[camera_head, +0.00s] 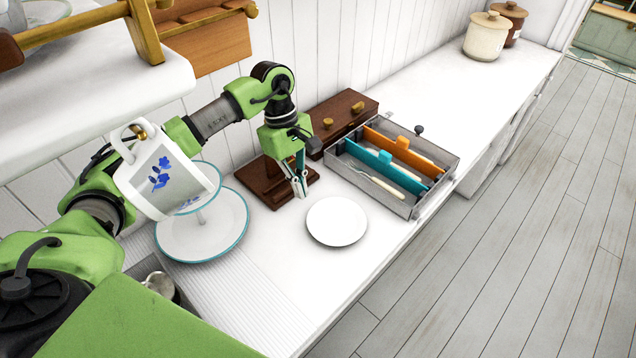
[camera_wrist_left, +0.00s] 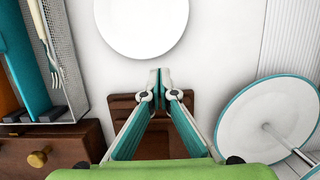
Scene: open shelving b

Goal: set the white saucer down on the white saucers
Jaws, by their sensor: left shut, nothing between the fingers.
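A round white saucer (camera_head: 337,221) lies flat on the white counter, and it also shows at the top of the left wrist view (camera_wrist_left: 141,22). I cannot tell whether it is a single saucer or several stacked; no other white saucer shows apart from it. My left gripper (camera_head: 301,193) points down just behind and left of the saucer, apart from it. Its fingertips meet in the left wrist view (camera_wrist_left: 160,79), with nothing between them. My right gripper is not in view.
A cutlery tray (camera_head: 432,190) with teal and orange dividers stands right of the saucer. A brown wooden stand (camera_head: 268,178) is by the gripper. A teal-rimmed tiered stand (camera_head: 190,247) is at left, partly behind a white mug (camera_head: 143,190). The counter's front edge is near the saucer.

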